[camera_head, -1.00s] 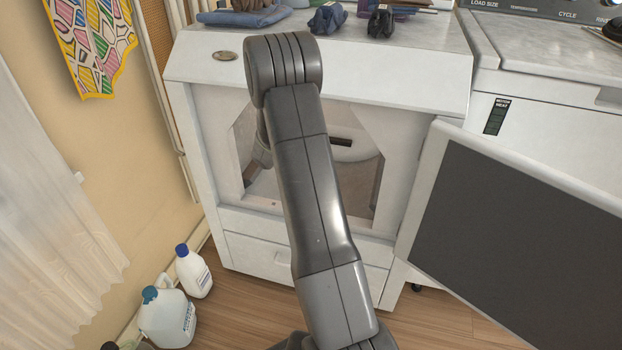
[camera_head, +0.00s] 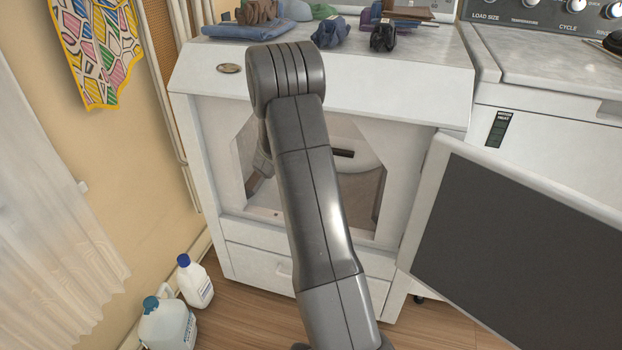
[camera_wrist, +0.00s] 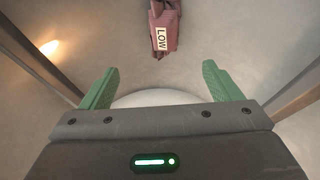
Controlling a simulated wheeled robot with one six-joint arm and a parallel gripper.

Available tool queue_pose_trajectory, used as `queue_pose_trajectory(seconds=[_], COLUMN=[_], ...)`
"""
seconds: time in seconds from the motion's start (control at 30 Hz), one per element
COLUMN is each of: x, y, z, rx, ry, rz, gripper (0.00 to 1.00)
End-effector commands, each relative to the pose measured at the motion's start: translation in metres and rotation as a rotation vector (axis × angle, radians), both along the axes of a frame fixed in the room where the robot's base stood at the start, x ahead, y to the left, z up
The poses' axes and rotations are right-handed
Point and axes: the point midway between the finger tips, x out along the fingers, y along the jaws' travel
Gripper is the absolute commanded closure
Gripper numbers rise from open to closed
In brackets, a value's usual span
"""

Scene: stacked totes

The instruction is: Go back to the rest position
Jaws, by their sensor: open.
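In the wrist view my gripper (camera_wrist: 160,85) is open, with its two green fingers spread wide and nothing between them. Ahead of the fingers lies a folded dark red cloth (camera_wrist: 168,30) with a "LOW" label, on a pale curved surface. In the head view my arm reaches to the front of a white dryer-like machine (camera_head: 330,80), and its far end is at the open doorway (camera_head: 365,195).
The machine's open door (camera_head: 500,240) with a dark panel stands out at the right. Folded cloths (camera_head: 250,30) and small dark bundles (camera_head: 383,38) lie on the machine's top. Two white bottles (camera_head: 195,282) stand on the floor at the left by the wall.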

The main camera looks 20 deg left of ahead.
Motion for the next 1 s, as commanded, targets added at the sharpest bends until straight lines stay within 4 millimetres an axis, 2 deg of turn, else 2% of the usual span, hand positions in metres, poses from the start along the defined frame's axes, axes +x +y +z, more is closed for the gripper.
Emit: queue_pose_trajectory(seconds=[0.17, 0.27, 0.73, 1.0], x=[0.004, 0.009, 0.044, 0.045], y=[-0.002, -0.005, -0.023, -0.023], z=[-0.012, -0.027, -0.111, -0.124], rx=[-0.001, -0.001, -0.001, 0.001], ry=[0.001, 0.002, 0.001, -0.001], rz=[-0.001, -0.002, -0.001, 0.001], gripper=[0.16, 0.16, 0.16, 0.16])
